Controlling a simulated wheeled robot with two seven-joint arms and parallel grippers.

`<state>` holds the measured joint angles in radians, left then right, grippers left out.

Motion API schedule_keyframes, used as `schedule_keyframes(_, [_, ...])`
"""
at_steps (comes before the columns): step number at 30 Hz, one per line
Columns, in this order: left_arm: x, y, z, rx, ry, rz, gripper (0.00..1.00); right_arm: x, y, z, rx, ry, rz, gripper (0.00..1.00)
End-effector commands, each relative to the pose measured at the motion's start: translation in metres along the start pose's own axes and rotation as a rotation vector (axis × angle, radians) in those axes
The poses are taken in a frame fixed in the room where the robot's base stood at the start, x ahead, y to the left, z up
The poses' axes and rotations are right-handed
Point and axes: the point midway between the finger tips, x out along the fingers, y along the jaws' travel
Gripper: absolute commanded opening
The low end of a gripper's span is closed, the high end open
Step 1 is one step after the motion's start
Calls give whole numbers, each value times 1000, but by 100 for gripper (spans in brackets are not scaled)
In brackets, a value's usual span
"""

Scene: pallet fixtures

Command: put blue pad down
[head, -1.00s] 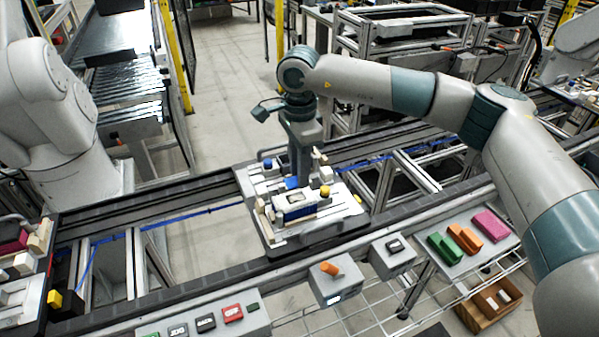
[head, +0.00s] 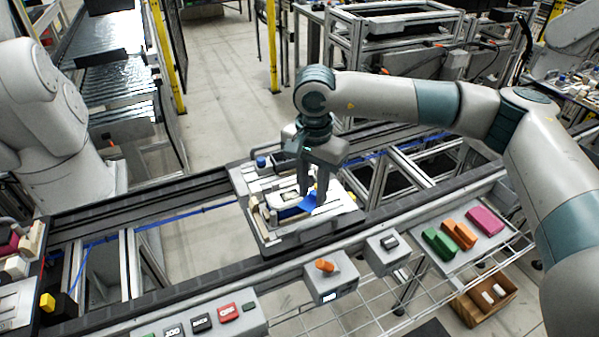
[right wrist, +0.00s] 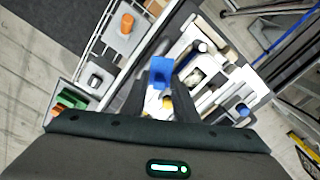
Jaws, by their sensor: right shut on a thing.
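The blue pad (head: 309,203) is in the jaws of my right gripper (head: 313,190), over the near right part of the pallet fixture (head: 281,238). The right wrist view also shows the blue pad (right wrist: 161,71) at the fingertips, above the fixture. My right gripper is shut on the pad and points down. I cannot tell whether the pad touches the fixture below it. The fingers hide part of the pad and fixture. My left gripper does not show.
The fixture sits on a dark conveyor rail (head: 170,268). A box with an orange knob (head: 325,265) and a grey switch box (head: 388,250) stand on the near side. Green, orange and pink blocks (head: 485,220) lie on a panel at right. Another fixture is at far left.

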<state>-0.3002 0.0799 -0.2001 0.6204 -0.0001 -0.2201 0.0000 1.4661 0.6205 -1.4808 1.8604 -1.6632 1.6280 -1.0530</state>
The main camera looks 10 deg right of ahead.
Motion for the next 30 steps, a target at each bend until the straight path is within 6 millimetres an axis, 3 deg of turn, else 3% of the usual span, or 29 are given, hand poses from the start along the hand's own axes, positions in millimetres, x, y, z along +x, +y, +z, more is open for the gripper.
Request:
schedule_keyframes(9, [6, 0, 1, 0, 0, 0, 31, 24, 84, 30, -575, -7, 1, 0])
schedule_keyframes(15, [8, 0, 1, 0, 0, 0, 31, 30, 116, 44, -794, -17, -2, 0])
schedule_keyframes(30, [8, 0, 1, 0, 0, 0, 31, 31, 124, 48, -856, -21, -3, 0])
